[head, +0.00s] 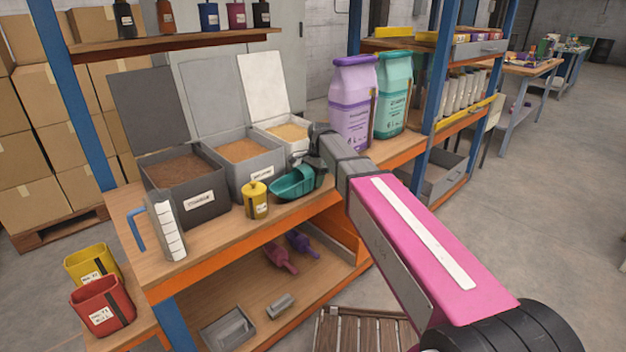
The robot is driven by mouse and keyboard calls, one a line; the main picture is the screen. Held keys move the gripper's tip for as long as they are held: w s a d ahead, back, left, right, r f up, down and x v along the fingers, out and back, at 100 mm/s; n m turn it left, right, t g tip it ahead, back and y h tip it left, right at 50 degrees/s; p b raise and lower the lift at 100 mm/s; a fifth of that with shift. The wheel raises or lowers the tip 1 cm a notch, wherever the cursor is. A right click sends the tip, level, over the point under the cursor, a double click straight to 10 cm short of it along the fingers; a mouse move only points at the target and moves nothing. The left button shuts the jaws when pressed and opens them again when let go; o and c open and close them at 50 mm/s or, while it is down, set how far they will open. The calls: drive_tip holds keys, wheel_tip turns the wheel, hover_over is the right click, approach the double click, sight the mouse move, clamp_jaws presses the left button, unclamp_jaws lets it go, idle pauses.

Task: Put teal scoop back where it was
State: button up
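The teal scoop (294,183) is at the front edge of the workbench (225,228), right of a small yellow container (256,200) and in front of the bins. Its open bowl faces up and to the left. My gripper (309,160) is right at the scoop's right end, reaching in from the right. The fingertips and the scoop's handle overlap there and are small and dark, so I cannot tell whether the fingers are closed on it. I also cannot tell whether the scoop rests on the bench or hangs just above it.
Three open-lidded bins hold brown or tan material: dark grey (190,215), mid-grey (240,178) and white (270,122). A white upright gauge (168,228) stands left. Purple (352,105) and teal (393,95) sacks stand right. Pink (282,258) and purple (302,243) scoops lie on the lower shelf.

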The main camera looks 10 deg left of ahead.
drive_tip(key=shift+r, duration=0.1)
drive_tip(key=r, duration=0.4)
drive_tip(key=w+d+r, duration=0.1)
drive_tip(key=r, duration=0.6)
drive_tip(key=shift+w+d+r, duration=0.25)
drive_tip(key=shift+w+r, duration=0.1)
drive_tip(key=shift+r, duration=0.05)
drive_tip(key=s+d+f+n, duration=0.2)
drive_tip(key=s+d+f, duration=0.4)
drive_tip(key=d+f, duration=0.3)
drive_tip(key=s+d+f+n+t+h, duration=0.1)
drive_tip(key=s+d+f+n, duration=0.2)
drive_tip(key=s+d+f, duration=0.3)
drive_tip(key=s+d+f+n, duration=0.3)
drive_tip(key=s+d+f, duration=0.3)
drive_tip(key=d+f, duration=0.7)
drive_tip(key=shift+s+d+t, duration=0.2)
drive_tip(key=shift+d+t, duration=0.1)
drive_tip(key=shift+d, duration=0.65)
